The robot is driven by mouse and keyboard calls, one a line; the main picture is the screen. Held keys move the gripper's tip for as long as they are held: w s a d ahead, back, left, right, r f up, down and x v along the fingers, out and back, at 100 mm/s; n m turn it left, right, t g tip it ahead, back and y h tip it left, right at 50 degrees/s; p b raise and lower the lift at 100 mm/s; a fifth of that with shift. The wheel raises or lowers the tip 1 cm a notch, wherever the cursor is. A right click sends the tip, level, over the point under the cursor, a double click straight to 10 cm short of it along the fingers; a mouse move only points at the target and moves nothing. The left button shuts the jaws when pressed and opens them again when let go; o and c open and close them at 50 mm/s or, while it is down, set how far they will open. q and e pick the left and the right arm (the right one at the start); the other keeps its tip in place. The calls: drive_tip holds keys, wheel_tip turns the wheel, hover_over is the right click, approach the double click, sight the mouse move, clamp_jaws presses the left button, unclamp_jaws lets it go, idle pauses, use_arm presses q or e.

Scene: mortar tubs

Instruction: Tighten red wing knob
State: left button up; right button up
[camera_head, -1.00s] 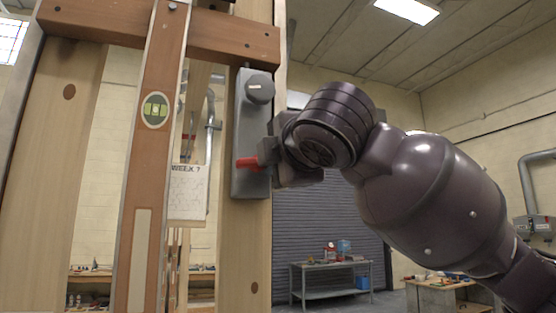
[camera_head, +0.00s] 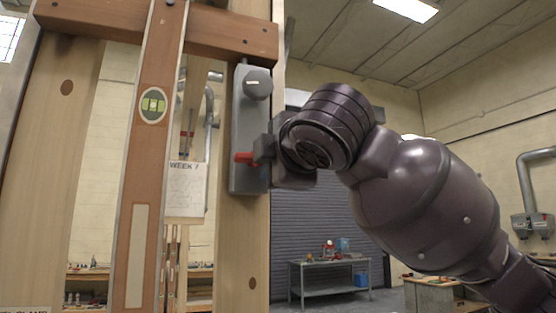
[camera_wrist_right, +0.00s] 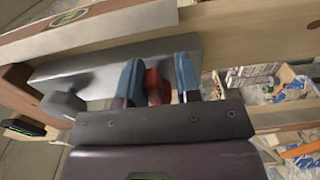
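The red wing knob (camera_head: 245,157) sticks out from the lower part of a grey metal plate (camera_head: 248,115) fixed to a wooden upright. My right gripper (camera_head: 264,149) comes in from the right at the knob, its wrist covering part of the plate's right side. In the right wrist view the red knob (camera_wrist_right: 157,86) stands between the two blue fingers of my right gripper (camera_wrist_right: 160,78). The fingers are apart around it, with a narrow gap on its right side; contact on the left side is unclear. My left gripper is not in view.
A round grey knob (camera_head: 257,84) sits higher on the same plate. A wooden level (camera_head: 145,170) with a green vial stands to the left, beside a "WEEK" sheet (camera_head: 186,190). A workbench (camera_head: 330,265) stands far behind. Open room lies right of the upright.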

drive_tip(key=shift+o, duration=0.8)
drive_tip(key=shift+a+r, duration=0.1)
drive_tip(key=shift+a, duration=0.25)
drive_tip(key=shift+s+d+r, duration=0.1)
drive_tip(key=shift+s+d, duration=0.1)
drive_tip(key=shift+d, duration=0.15)
drive_tip(key=b+v, duration=0.1)
drive_tip(key=v, duration=0.9)
drive_tip(key=shift+s, duration=0.25)
drive_tip(key=shift+o, duration=0.2)
drive_tip(key=shift+a, duration=0.15)
